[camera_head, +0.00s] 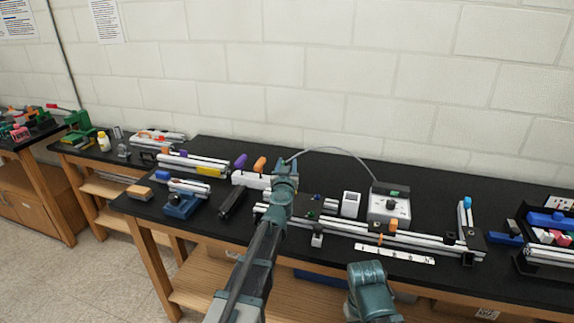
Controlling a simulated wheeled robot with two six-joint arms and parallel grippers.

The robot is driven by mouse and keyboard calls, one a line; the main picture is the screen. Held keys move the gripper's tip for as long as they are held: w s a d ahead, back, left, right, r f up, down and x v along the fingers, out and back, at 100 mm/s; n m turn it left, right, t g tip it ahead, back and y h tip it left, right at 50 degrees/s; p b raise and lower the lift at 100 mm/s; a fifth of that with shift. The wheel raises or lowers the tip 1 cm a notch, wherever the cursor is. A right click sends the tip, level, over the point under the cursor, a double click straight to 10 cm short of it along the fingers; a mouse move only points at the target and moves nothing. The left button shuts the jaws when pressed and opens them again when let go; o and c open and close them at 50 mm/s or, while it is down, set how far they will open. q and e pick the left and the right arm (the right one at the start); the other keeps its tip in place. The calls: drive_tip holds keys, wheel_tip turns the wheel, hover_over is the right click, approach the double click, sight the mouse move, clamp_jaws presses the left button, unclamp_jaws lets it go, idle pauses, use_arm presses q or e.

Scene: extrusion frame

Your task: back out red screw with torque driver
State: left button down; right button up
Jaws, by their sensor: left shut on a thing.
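My left gripper (286,168) is over the middle of the black bench and is shut on what looks like the torque driver, mostly hidden by the gripper and wrist. A thin grey cable (335,149) arcs from there to a white control box (389,206) on the right. Below and right of the gripper lies an extrusion frame (345,226) of silver bars with small coloured parts on it. I cannot make out the red screw; it is too small or hidden behind my arm. My right arm shows only as a link at the bottom, its gripper out of view.
A white display unit (350,204) stands left of the control box. A white strip (394,253) lies along the front edge. A black tool (233,201) and a blue vise (182,204) are on the left. A crowded tray (516,262) is at the right.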

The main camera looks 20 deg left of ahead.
drive_tip(key=shift+f+b, duration=0.65)
idle(0.8)
drive_tip(key=shift+s+r, duration=0.1)
idle(1.2)
drive_tip(key=shift+r, duration=0.1)
idle(0.3)
drive_tip(key=shift+r+p, duration=1.45)
drive_tip(key=shift+p, duration=0.2)
drive_tip(key=shift+r, duration=0.15)
